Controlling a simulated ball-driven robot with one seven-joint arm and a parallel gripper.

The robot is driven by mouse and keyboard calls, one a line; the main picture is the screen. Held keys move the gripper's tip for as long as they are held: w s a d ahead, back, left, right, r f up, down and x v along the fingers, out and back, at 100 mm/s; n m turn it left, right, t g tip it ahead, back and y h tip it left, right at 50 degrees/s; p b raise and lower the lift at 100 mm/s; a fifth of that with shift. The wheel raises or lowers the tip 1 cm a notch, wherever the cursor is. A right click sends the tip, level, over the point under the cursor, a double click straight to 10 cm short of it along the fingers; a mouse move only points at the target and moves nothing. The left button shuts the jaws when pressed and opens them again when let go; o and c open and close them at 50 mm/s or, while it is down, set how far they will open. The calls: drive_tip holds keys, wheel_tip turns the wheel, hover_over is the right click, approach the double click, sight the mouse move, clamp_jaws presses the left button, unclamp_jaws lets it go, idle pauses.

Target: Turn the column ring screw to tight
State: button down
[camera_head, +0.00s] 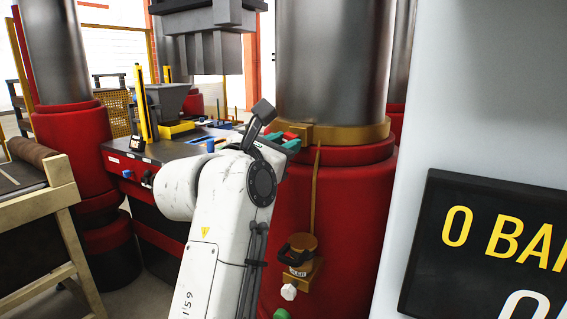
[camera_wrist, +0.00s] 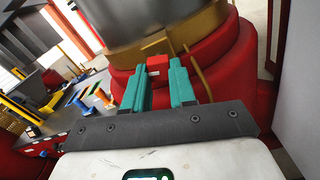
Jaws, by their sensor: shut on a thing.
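The brass column ring (camera_head: 350,133) wraps the steel column above a red base; it also shows in the wrist view (camera_wrist: 208,32). A small red block with a pale mark, which I take for the ring screw's head (camera_wrist: 157,64), sits at the ring's near side. My gripper (camera_head: 285,139) is at the ring's left side. In the wrist view its two teal fingers (camera_wrist: 160,76) stand on either side of the red block and are shut on it. The screw's shank and thread are hidden, and I cannot tell how tight it is.
A brass pot with a dark handle (camera_head: 298,254) sits on a bracket on the red column base (camera_head: 345,220), below the ring. A dark press table (camera_head: 165,150) with blue pieces lies to the left. A wooden-framed bench (camera_head: 62,190) stands far left, a display panel (camera_head: 490,250) right.

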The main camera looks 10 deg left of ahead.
drive_tip(key=shift+a+f+m+b, duration=0.1)
drive_tip(key=shift+f+m+b, duration=0.05)
drive_tip(key=shift+m+b, duration=0.6)
drive_tip(key=shift+f+m+b, duration=0.15)
drive_tip(key=shift+m+b, duration=0.5)
drive_tip(key=shift+b, duration=0.05)
drive_tip(key=c, duration=1.2)
unclamp_jaws()
drive_tip(key=shift+o, duration=1.4)
drive_tip(key=shift+r, duration=0.2)
drive_tip(key=b+v, duration=0.1)
drive_tip(key=v, duration=0.9)
drive_tip(key=shift+s+b, duration=0.35)
drive_tip(key=shift+s, duration=0.05)
drive_tip(key=shift+a, duration=0.15)
